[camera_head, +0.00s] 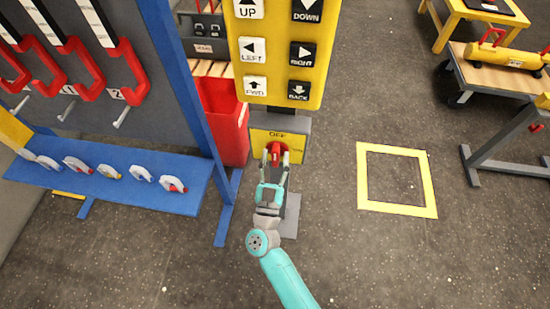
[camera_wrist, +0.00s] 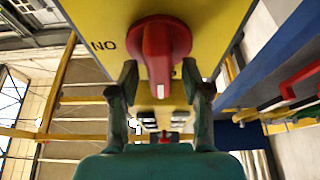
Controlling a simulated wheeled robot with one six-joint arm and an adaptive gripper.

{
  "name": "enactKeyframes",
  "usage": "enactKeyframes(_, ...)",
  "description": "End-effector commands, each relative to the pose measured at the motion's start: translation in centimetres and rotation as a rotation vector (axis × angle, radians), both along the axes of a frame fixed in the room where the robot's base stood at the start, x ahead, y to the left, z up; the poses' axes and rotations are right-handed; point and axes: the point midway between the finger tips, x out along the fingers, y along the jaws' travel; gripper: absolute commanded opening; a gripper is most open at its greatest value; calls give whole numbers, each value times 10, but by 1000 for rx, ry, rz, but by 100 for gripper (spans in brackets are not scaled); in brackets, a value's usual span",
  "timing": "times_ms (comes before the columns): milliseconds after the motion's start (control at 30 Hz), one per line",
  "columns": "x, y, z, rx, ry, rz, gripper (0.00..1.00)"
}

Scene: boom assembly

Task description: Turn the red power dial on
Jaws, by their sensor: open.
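The red power dial (camera_head: 275,149) sits on a yellow plate below the button panel, with OFF printed above it. In the wrist view the dial (camera_wrist: 166,48) is large, and its raised grip bar runs up and down the picture. The word ON appears upside down to its left. My gripper (camera_head: 276,168) is at the dial in the head view. In the wrist view my gripper (camera_wrist: 161,72) is open, with one finger on each side of the grip bar and a visible gap on both sides. The dial's far side is hidden.
The yellow button panel (camera_head: 277,70) hangs directly above the dial. A blue-framed rack (camera_head: 195,110) with red hooks and several shackles on its shelf stands at left, near a red bin (camera_head: 224,118). Open floor with a yellow square outline (camera_head: 397,208) lies at right.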

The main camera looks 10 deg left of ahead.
Motion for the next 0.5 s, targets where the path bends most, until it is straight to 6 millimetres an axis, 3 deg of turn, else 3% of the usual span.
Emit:
enactKeyframes(67, 0, 0, 0, 0, 0, 0, 48)
enactKeyframes(267, 0, 0, 0, 0, 0, 0, 0)
enactKeyframes(500, 0, 0, 0, 5, 0, 0, 0)
